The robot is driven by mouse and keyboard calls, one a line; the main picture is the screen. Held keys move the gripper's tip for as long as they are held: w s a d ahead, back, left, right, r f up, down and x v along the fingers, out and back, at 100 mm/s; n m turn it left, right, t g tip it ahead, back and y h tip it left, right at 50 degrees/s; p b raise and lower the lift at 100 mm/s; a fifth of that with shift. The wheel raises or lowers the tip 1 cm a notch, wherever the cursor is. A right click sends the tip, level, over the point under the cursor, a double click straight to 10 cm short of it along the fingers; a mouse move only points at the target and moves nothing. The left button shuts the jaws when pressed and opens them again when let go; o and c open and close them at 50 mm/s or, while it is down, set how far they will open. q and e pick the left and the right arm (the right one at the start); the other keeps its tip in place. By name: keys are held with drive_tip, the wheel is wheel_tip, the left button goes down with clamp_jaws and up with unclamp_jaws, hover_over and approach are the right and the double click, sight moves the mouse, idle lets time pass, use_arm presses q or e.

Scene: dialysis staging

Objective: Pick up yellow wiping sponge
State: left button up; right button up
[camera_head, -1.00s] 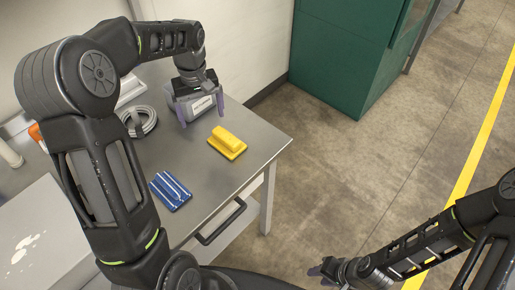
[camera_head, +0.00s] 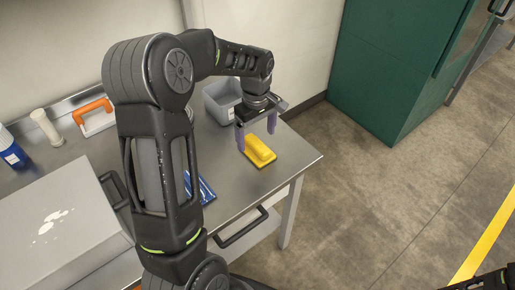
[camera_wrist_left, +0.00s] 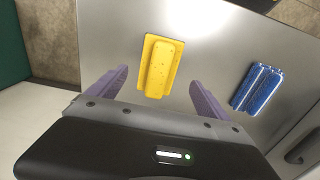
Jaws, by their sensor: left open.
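The yellow wiping sponge (camera_head: 260,152) lies on the metal table near its right end, with a raised block on a flat base. In the left wrist view the sponge (camera_wrist_left: 160,66) lies ahead of the fingertips, between their lines. My left gripper (camera_head: 256,139) is open and empty above the sponge, its purple fingers apart; it also shows in the left wrist view (camera_wrist_left: 160,80). The fingers do not appear to touch the sponge. My right gripper is not in view; only a bit of the right arm shows at the lower right corner.
A blue striped sponge (camera_wrist_left: 257,89) lies beside the yellow one, partly hidden by my arm in the head view (camera_head: 206,188). A grey bin (camera_head: 217,104) stands behind the gripper. An orange-handled item (camera_head: 92,110), a blue bottle (camera_head: 12,152) and a large grey box (camera_head: 60,225) are at left.

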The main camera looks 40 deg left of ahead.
sight(257, 143)
use_arm(q)
wheel_tip(257, 143, down, 5)
drive_tip(key=shift+w+f+p, duration=0.1)
drive_tip(key=shift+w+p, duration=0.05)
drive_tip(key=shift+p, duration=0.55)
drive_tip(key=shift+c, duration=0.3)
drive_tip(key=c, duration=1.4)
